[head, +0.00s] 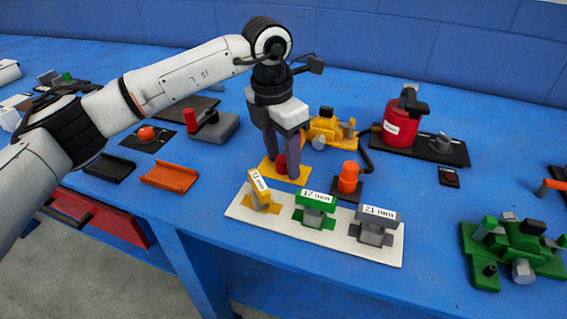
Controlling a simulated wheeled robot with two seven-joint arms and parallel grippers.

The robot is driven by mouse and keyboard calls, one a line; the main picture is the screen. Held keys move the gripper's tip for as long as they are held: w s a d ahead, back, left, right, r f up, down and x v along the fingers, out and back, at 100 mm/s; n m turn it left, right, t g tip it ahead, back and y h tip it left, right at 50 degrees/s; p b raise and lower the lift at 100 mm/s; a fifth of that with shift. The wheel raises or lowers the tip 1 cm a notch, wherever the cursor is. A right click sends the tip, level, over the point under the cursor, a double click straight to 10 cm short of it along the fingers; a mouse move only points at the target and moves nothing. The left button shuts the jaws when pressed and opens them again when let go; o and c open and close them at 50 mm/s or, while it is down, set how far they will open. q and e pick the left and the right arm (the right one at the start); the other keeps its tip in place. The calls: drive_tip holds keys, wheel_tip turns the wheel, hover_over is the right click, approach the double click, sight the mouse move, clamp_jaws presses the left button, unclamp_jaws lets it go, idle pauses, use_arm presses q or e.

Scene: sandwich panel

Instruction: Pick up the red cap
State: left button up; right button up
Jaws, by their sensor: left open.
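My left gripper (281,166) points straight down over the yellow plate (299,179) on the blue table. It is open, with its two dark fingers apart. A small red piece, which looks like the red cap (281,164), stands on the yellow plate and shows between the fingers. The fingers hide part of it, and I cannot tell whether they touch it. My right gripper is not in view.
A white board (333,241) with labelled yellow, green and grey blocks lies in front. An orange-red cylinder (348,177) stands to the right. A yellow device (327,128) and a red canister (401,122) stand behind. A green assembly (512,246) sits at right.

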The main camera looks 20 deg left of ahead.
use_arm(q)
drive_tip(key=c, duration=1.1)
drive_tip(key=shift+r, duration=0.15)
